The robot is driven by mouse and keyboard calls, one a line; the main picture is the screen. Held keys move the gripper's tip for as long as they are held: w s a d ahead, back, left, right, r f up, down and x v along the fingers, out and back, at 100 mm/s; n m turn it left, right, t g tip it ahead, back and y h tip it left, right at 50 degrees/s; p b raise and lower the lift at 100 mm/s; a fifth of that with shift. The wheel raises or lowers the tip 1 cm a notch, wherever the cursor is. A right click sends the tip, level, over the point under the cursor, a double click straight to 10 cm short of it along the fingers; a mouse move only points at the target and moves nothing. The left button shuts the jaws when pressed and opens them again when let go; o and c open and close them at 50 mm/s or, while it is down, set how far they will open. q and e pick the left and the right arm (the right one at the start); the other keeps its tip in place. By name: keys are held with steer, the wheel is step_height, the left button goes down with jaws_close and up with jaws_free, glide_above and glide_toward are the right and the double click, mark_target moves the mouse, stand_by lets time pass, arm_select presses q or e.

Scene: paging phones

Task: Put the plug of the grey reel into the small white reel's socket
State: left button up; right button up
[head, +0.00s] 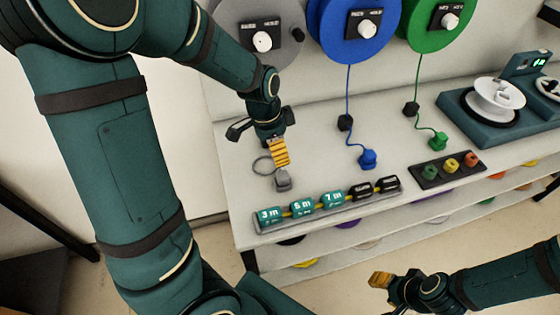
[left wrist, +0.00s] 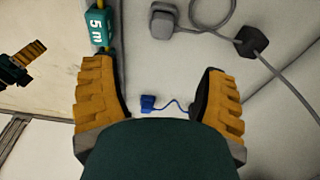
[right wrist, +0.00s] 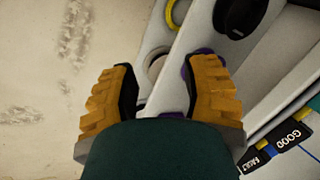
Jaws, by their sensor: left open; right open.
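The grey reel (head: 232,20) is on the wall panel at upper left. Its grey plug (head: 283,181) lies on the bench, with grey cable looped behind it. My left gripper (head: 279,150) is open just above and behind the plug, apart from it. In the left wrist view the grey plug (left wrist: 163,22) lies beyond the fingertips, with nothing between the fingers (left wrist: 155,80). The small white reel (head: 494,98) sits on a dark green device at right; I cannot make out its socket. My right gripper (head: 381,280) is open and empty, in front of the bench.
Blue plug (head: 367,159) and green plug (head: 438,140) lie on the bench, below the blue reel (head: 338,38) and green reel (head: 419,33). A rack of length tags (head: 300,208) lines the front edge. A black socket strip (head: 430,174) is beside it.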

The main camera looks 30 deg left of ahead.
arm_select(q)
steer(key=shift+s+t+h+p, duration=0.6)
steer(key=shift+s+h+p, duration=0.25)
steer(key=shift+p, duration=0.95)
steer(key=b, duration=0.3)
glide_toward(282, 175)
steer(key=shift+t, duration=0.4)
steer(key=f, duration=0.2)
steer(key=d+f, duration=0.1)
steer(key=f, duration=0.1)
steer(key=shift+w+d+f, duration=0.1)
steer(key=shift+f, duration=0.15)
steer(key=shift+w+b+x, duration=0.1)
steer(key=shift+b+x, duration=0.4)
steer(key=shift+x, duration=1)
steer(key=shift+w+b+x, duration=0.15)
steer(key=shift+b+x, duration=0.35)
steer(key=shift+x, duration=1)
jaws_close()
